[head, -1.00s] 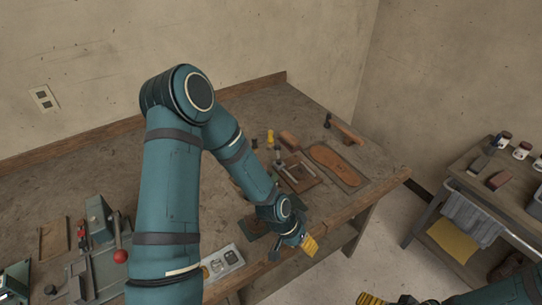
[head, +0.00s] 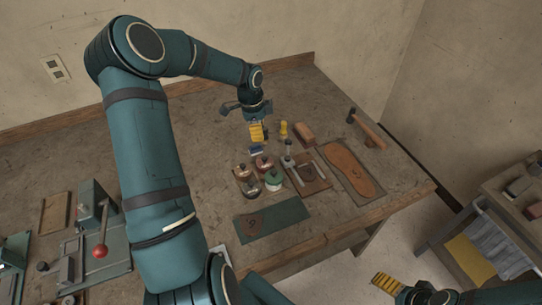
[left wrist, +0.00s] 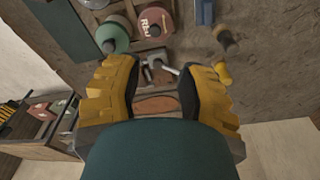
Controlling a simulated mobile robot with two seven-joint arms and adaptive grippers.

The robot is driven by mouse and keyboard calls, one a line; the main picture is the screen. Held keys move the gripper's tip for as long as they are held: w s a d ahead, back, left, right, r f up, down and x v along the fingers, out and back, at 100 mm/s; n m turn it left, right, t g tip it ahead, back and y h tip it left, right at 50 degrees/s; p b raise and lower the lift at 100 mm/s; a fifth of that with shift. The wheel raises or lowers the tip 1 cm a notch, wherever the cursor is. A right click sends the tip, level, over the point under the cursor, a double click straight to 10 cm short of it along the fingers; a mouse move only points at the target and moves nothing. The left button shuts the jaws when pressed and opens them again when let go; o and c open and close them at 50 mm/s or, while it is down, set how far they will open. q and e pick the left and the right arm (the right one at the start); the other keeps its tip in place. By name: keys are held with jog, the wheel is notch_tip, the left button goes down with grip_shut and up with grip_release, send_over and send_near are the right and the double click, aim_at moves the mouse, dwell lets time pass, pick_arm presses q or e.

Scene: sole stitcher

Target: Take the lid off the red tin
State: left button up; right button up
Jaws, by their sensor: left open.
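The red tin (head: 264,164) stands on the bench in a small cluster of tins, with a knobbed lid on it. In the left wrist view the red tin (left wrist: 155,18) is near the top, with lettering on its side, beside the green tin (left wrist: 115,34). My left gripper (head: 257,133) is open and empty, behind the red tin in the head view and apart from it. Its two yellow fingers (left wrist: 157,72) are spread in the left wrist view. My right gripper (head: 388,287) is low at the right, off the bench; its jaw opening is unclear.
A blue block (head: 256,150) and yellow-handled tool (head: 284,129) are close behind. A leather sole (head: 349,168) lies to the right.

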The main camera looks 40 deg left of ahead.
pick_arm(q)
send_over(264, 158)
jog(key=a, duration=0.1)
notch_tip(264, 158, down, 7)
jog(key=shift+s+f, duration=0.1)
jog(key=shift+w+d+f, duration=0.1)
jog(key=shift+d+f, duration=0.05)
jog(key=shift+f, duration=0.85)
jog(key=shift+w+d+f, duration=0.1)
jog(key=shift+d+f, duration=0.1)
jog(key=shift+f, duration=0.75)
jog(key=shift+d+f, duration=0.15)
jog(key=shift+f, duration=0.85)
grip_shut()
